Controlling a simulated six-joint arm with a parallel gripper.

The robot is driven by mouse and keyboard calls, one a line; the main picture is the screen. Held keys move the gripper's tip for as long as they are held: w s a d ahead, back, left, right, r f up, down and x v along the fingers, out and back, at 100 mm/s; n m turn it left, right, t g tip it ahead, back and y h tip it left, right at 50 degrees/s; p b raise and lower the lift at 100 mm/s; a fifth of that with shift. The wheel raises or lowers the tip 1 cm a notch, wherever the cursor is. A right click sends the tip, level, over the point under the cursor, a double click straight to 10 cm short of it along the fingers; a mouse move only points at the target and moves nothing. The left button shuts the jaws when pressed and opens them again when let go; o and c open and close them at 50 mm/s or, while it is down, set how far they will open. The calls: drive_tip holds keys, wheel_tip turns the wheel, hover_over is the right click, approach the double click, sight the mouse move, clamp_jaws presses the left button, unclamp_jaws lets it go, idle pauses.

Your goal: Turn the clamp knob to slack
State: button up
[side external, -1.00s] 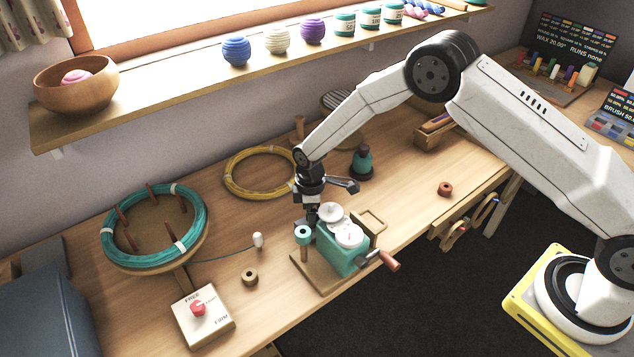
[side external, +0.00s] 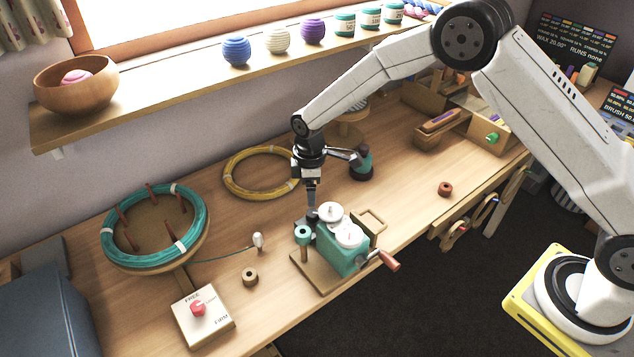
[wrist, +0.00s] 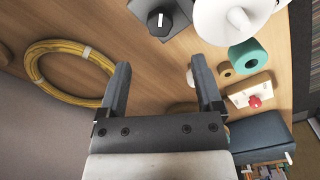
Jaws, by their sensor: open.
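A black knob (wrist: 158,20) with a white mark sits on a dark plate (wrist: 176,14) at the top of the wrist view. I take it for the clamp knob; no readable label shows beside it. In the side view it is mostly hidden near my gripper, at the back left of the teal winder (side external: 340,252). My gripper (wrist: 161,65) is open and empty in the wrist view, with the knob beyond its fingertips and apart from them. In the side view my gripper (side external: 312,212) points down above the winder's back left corner.
A box with a red knob (side external: 197,308), marked FREE and FIRM, stands front left. A teal coil (side external: 110,257) lies on a round stand at left, a yellow coil (side external: 240,191) behind. A teal spool (side external: 303,234) and a crank handle (side external: 389,261) flank the winder.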

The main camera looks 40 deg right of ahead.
wheel_tip(320, 180, up, 5)
drive_tip(key=m, duration=2.1)
hover_over(312, 212)
drive_tip(key=shift+s+f, duration=0.1)
drive_tip(key=shift+f, duration=2.5)
drive_tip(key=shift+f, duration=0.1)
drive_tip(key=shift+f, duration=3.75)
